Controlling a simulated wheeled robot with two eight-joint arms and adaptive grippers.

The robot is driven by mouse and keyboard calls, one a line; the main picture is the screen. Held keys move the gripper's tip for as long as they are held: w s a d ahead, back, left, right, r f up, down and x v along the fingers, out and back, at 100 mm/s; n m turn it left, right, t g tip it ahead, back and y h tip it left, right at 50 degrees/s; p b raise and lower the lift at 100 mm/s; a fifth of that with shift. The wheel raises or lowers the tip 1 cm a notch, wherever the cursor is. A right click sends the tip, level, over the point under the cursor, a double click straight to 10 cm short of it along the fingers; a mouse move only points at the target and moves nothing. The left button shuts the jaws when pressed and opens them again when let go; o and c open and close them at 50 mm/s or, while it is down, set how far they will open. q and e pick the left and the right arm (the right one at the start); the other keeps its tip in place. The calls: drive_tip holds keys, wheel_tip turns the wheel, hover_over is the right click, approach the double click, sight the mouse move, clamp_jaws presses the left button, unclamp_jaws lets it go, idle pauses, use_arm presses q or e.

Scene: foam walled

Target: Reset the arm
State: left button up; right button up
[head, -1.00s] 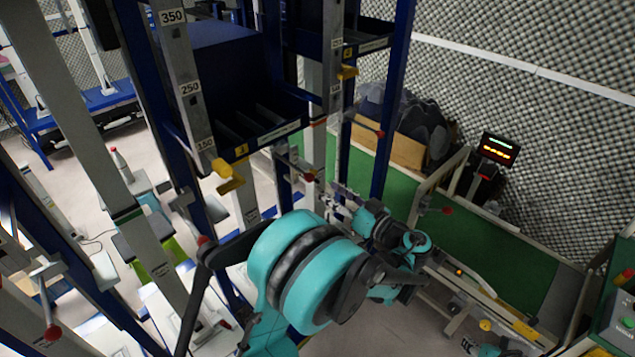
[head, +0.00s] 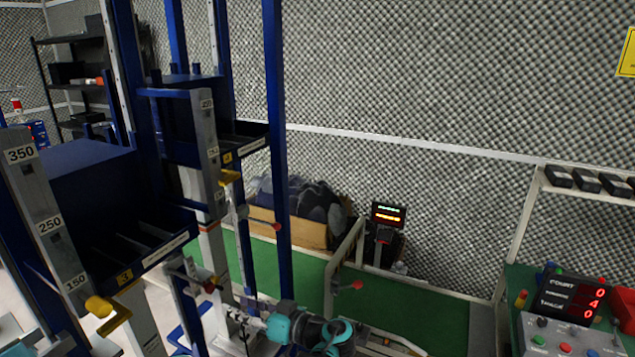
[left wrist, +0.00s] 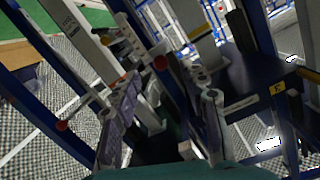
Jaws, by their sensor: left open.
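My left arm, teal and black, comes up at the bottom of the head view. Its left gripper (head: 240,318) is small there, in front of the blue and grey frame posts, and its fingers point left. In the left wrist view the two fingers of the left gripper (left wrist: 165,108) stand wide apart, with nothing held between them. Posts and red-tipped levers show beyond them; I cannot tell how close they are. My right arm and gripper are not in view.
Blue racks with slotted shelves (head: 130,243) and numbered grey posts (head: 48,225) stand at left. A green belt (head: 440,318) lies behind the arm, with a lit display (head: 388,214) beyond. A control panel (head: 570,335) with buttons is at lower right. Foam walls close the back.

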use_arm(q)
drive_tip(key=s+a+f+m+g+h, duration=0.1)
drive_tip(key=s+a+f+m+h, duration=0.2)
drive_tip(key=s+a+m+h, duration=0.35)
drive_tip(key=s+d+f+m+h, duration=0.1)
drive_tip(key=s+d+h, duration=0.3)
drive_tip(key=s, duration=0.3)
drive_tip(key=s+d+f+m+t+h, duration=0.1)
drive_tip(key=s+d+f+h, duration=0.1)
drive_tip(key=s+d+h, duration=0.2)
drive_tip(key=s+d, duration=0.1)
drive_tip(key=s, duration=0.1)
drive_tip(key=shift+s+d+f+m+h, duration=0.2)
drive_tip(key=shift+s+d+m+h, duration=0.05)
drive_tip(key=shift+s+m+h, duration=0.1)
